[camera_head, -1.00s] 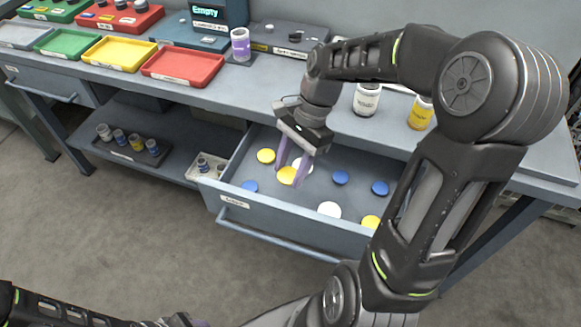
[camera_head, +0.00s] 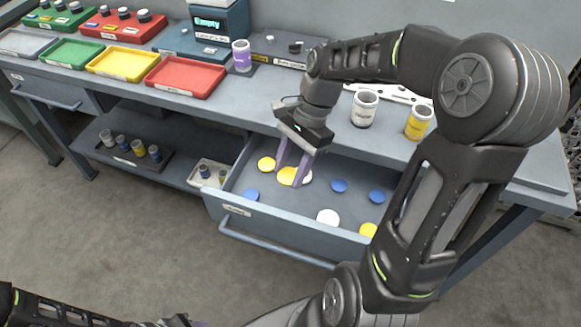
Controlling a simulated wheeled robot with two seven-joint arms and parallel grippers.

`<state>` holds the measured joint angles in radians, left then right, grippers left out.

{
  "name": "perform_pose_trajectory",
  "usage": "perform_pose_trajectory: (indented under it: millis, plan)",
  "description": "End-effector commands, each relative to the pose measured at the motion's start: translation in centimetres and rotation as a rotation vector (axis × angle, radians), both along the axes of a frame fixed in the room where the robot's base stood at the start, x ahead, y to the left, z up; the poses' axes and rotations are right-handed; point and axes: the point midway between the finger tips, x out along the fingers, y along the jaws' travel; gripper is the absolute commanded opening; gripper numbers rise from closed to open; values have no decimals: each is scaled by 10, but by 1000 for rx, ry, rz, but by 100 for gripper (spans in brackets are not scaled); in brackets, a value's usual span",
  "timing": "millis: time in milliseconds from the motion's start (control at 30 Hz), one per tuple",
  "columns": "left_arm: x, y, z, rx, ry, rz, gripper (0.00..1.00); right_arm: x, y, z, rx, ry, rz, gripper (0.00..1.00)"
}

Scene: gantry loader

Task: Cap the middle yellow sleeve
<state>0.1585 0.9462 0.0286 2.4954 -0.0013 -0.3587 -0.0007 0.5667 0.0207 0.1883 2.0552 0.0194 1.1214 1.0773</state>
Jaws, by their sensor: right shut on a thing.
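My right gripper (camera_head: 293,176) is over the open drawer (camera_head: 268,213). Its purple fingers are shut on a yellow cap (camera_head: 287,177), with a white cap (camera_head: 308,177) partly hidden behind. I cannot tell if the held cap is clear of the drawer floor. A yellow sleeve (camera_head: 418,123) stands upright on the bench at the right, beside a white sleeve (camera_head: 364,109). My arm hides the bench further right, so other sleeves may be hidden. My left gripper (camera_head: 186,322) is mostly cut off at the bottom edge, and its opening does not show.
Loose blue, white and yellow caps lie in the drawer, including a yellow cap (camera_head: 266,164) left of my fingers. A purple sleeve (camera_head: 241,56) stands near the display. Coloured trays, such as the red tray (camera_head: 186,76), line the bench. Small sleeves stand on the lower shelf.

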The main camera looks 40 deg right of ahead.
Motion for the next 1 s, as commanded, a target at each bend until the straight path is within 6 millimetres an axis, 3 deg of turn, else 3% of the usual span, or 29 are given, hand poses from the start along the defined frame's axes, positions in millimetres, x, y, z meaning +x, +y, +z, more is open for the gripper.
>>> perform_pose_trajectory:
  millis: [167,633,767,1000]
  plan:
    - [0,0,9,0,0,0,36,0,0,10,0,0,1,6]
    - [0,0,9,0,0,0,36,5,3,8,2,1,23,6]
    - [0,0,9,0,0,0,36,24,14,4,6,0,117,6]
    - [0,0,9,0,1,1,36,80,61,-16,7,1,408,6]
